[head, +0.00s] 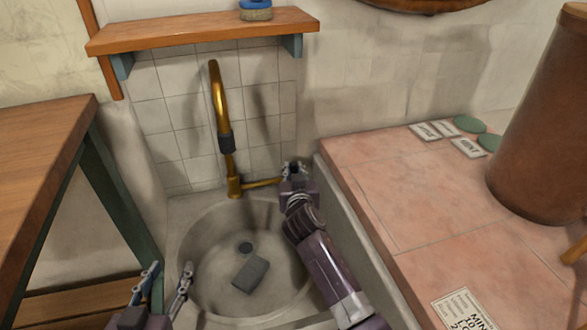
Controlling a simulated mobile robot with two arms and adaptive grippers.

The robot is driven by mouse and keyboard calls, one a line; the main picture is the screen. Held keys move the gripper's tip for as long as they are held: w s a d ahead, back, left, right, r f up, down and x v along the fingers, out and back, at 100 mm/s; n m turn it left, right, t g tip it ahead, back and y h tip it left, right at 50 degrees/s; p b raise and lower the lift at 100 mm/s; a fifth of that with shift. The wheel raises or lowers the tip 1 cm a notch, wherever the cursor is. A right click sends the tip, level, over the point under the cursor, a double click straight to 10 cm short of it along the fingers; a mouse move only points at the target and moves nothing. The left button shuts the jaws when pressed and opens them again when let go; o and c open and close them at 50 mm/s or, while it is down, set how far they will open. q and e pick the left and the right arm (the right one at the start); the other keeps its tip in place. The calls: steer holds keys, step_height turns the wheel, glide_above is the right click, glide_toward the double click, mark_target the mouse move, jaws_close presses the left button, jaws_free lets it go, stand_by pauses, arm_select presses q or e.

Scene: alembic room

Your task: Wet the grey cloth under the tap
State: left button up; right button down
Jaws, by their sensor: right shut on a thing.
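The grey cloth (250,272) lies in the round stone basin (195,240), just below the dark drain hole. The brass tap (219,100) stands at the back of the basin with a tall curved neck and a dark sleeve. Its brass lever (262,183) points right from the base. I see no water stream. My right gripper (295,170) is shut on the lever's right end, which its fingers partly hide. My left gripper (170,272) is open and empty at the basin's left front edge, with its fingers apart.
A pink tiled counter (400,190) on the right holds labels, green discs (470,125) and a tall brown cylinder (540,130). A wooden table (40,150) stands left.

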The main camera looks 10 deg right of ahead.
steer(key=c, duration=1.8)
jaws_free()
steer(key=shift+s, duration=0.1)
steer(key=v, duration=1.1)
steer(key=shift+s+a+r, duration=0.15)
steer(key=shift+s+r, duration=0.05)
steer(key=shift+s, duration=0.15)
